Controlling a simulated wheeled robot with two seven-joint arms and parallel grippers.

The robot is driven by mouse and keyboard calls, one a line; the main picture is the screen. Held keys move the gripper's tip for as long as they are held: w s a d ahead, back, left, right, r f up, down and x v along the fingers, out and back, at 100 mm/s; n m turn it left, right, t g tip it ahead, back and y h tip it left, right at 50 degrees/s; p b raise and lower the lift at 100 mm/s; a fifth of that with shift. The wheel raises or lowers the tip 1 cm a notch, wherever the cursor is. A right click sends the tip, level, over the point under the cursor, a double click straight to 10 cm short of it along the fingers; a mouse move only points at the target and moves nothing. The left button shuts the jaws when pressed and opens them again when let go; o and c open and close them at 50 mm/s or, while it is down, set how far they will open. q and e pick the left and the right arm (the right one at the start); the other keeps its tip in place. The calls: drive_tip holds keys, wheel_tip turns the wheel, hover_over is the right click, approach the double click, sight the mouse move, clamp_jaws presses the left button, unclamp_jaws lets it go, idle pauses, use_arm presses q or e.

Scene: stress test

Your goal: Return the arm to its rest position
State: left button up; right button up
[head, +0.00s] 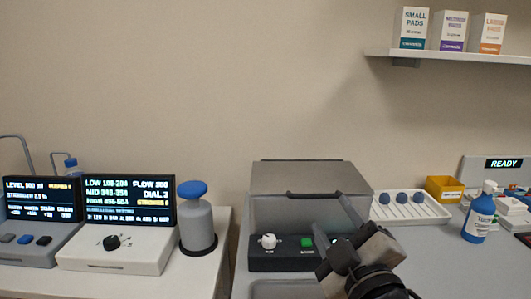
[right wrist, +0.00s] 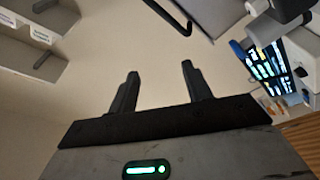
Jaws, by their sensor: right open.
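My left gripper is not in either view.
Two display units (head: 40,215) (head: 129,215) and a grey canister with a blue top (head: 196,220) stand at left. A white rack (head: 409,208), a yellow bin (head: 444,189) and a blue bottle (head: 479,215) stand at right. Boxes (head: 451,32) sit on a wall shelf (head: 450,57).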

drive_tip(key=s+d+f+m+g+h, duration=0.2)
drive_tip(key=s+d+f+m+g, duration=0.15)
drive_tip(key=f, duration=0.45)
drive_tip(key=s+d+f+m+g+h, duration=0.1)
drive_tip(key=s+d+f+m+g, duration=0.2)
drive_tip(key=f, duration=0.6)
drive_tip(key=s+d+f+m+g, duration=0.1)
drive_tip(key=s+f+m+g, duration=0.1)
drive_tip(key=s+f+g, duration=0.55)
drive_tip(key=s+d+f+m+g, duration=0.2)
drive_tip(key=s+f, duration=0.2)
drive_tip(key=s, duration=0.6)
drive_tip(key=w+a+f+t+y+b, duration=0.1)
drive_tip(key=w+a+f+t+y, duration=0.1)
drive_tip(key=w+a+f+t, duration=0.2)
drive_tip(key=shift+w+a+f+t+y, duration=0.2)
drive_tip(key=shift+w+a+t+y, duration=0.2)
drive_tip(key=shift+w+a+t, duration=1.25)
drive_tip(key=shift+s+d, duration=0.15)
drive_tip(key=shift+d, duration=0.15)
